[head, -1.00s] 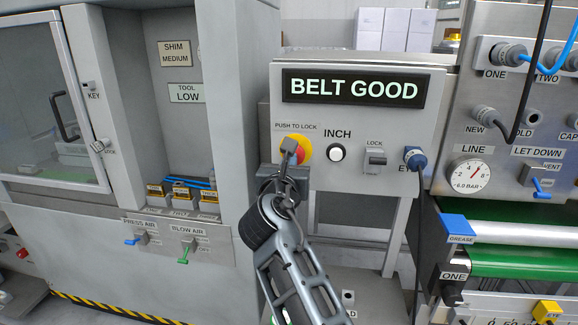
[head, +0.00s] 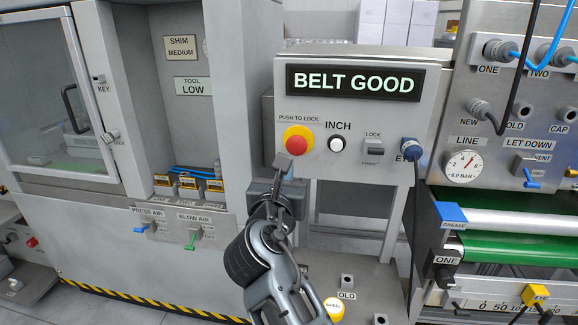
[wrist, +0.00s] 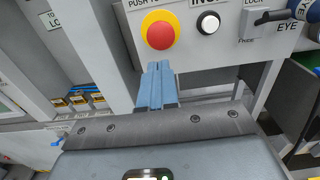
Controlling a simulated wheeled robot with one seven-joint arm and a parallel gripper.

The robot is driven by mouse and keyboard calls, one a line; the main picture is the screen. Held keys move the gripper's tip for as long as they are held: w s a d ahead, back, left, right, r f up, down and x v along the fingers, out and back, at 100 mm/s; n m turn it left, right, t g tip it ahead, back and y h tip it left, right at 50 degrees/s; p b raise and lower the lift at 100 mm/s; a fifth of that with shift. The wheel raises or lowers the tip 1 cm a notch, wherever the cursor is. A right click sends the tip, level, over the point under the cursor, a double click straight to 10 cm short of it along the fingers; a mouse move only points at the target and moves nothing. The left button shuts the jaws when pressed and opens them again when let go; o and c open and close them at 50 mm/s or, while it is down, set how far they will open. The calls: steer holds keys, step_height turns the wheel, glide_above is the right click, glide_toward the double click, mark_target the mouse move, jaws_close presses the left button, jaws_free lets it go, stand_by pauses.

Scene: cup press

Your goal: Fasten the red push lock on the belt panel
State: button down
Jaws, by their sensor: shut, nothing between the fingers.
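The red push lock (head: 296,144) is a round red button on a yellow disc, under the label PUSH TO LOCK on the grey belt panel (head: 356,112). It shows whole in the wrist view (wrist: 160,35). My gripper (head: 283,162) is just below the button, its fingertips close to the lower edge of the yellow disc. In the wrist view my blue-grey fingers (wrist: 159,68) are together and empty, pointing up toward the button. From these views I cannot tell whether the tips touch the panel. The display reads BELT GOOD.
To the right of the button are the white INCH button (head: 336,144), the LOCK switch (head: 373,146) and the EYE plug (head: 408,148) with its cable. A grey cabinet (head: 228,90) stands close on the left. The belt machine with its green roller (head: 510,247) is at right.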

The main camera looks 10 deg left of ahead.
steer(key=shift+s+a, duration=0.1)
steer(key=shift+s, duration=1.85)
steer(key=s+d+f+m+g+y, duration=0.2)
steer(key=s+d+f+m, duration=0.55)
steer(key=s+f, duration=0.35)
steer(key=s+d+f+m+g+y, duration=0.1)
steer(key=s+d+f+m, duration=0.6)
steer(key=s+d+f, duration=0.35)
steer(key=s+d+r+m, duration=0.1)
steer(key=s+d+m, duration=0.2)
steer(key=s+m, duration=0.35)
steer(key=s+d+m, duration=0.3)
steer(key=s+m, duration=0.1)
steer(key=s, duration=0.6)
steer(key=s+d+r+m+h, duration=0.2)
steer(key=s+d+r+m, duration=0.3)
steer(key=s+r+m, duration=0.3)
steer(key=s+m, duration=0.2)
steer(key=s, duration=0.1)
steer(key=shift+s+r+m, duration=0.2)
steer(key=shift+r+m, duration=0.1)
steer(key=shift+r, duration=0.1)
steer(key=shift+d, duration=0.1)
